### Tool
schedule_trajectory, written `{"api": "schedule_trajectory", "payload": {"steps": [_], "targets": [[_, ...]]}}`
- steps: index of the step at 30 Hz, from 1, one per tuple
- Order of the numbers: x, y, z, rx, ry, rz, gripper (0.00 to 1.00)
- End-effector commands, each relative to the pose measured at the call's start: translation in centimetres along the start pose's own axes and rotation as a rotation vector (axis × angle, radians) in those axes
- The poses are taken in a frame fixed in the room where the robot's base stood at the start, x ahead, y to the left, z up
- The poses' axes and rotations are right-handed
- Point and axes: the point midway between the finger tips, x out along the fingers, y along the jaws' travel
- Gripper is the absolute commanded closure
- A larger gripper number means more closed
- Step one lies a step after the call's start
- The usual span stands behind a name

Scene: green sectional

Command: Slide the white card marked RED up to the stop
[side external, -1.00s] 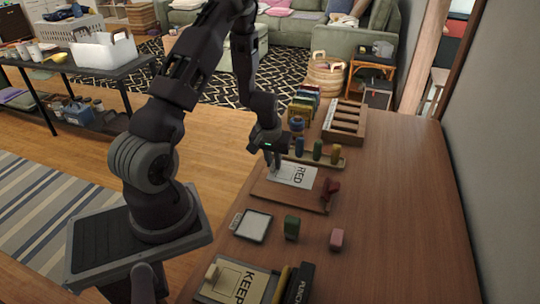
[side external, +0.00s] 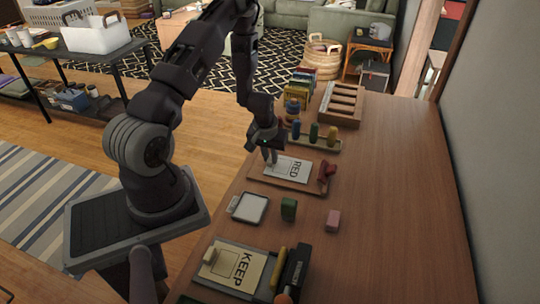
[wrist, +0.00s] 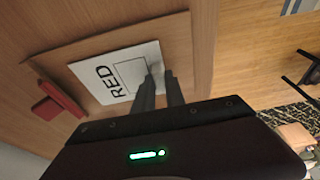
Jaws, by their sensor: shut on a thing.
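The white card marked RED (side external: 296,170) lies flat on a shallow brown board (side external: 297,188). In the wrist view the card (wrist: 117,93) shows its black lettering and a printed outline. My gripper (side external: 269,158) is at the card's left end, fingers pointing down. In the wrist view my gripper (wrist: 160,82) is shut on a small pale piece at that end, mostly hidden by the fingers.
A red stamp-like object (side external: 326,172) stands at the board's right end. A peg rack (side external: 314,142) is behind. A green block (side external: 289,209), pink block (side external: 333,220), framed pad (side external: 249,208) and KEEP card (side external: 235,268) are nearer. The table's right side is clear.

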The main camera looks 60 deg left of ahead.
Motion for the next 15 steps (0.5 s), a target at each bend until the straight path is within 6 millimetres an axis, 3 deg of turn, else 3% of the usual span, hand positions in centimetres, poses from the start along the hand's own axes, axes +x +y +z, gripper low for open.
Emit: {"api": "schedule_trajectory", "payload": {"steps": [15], "targets": [[0.0, 2.6, 0.0, 0.000, 0.000, 0.000, 1.00]]}}
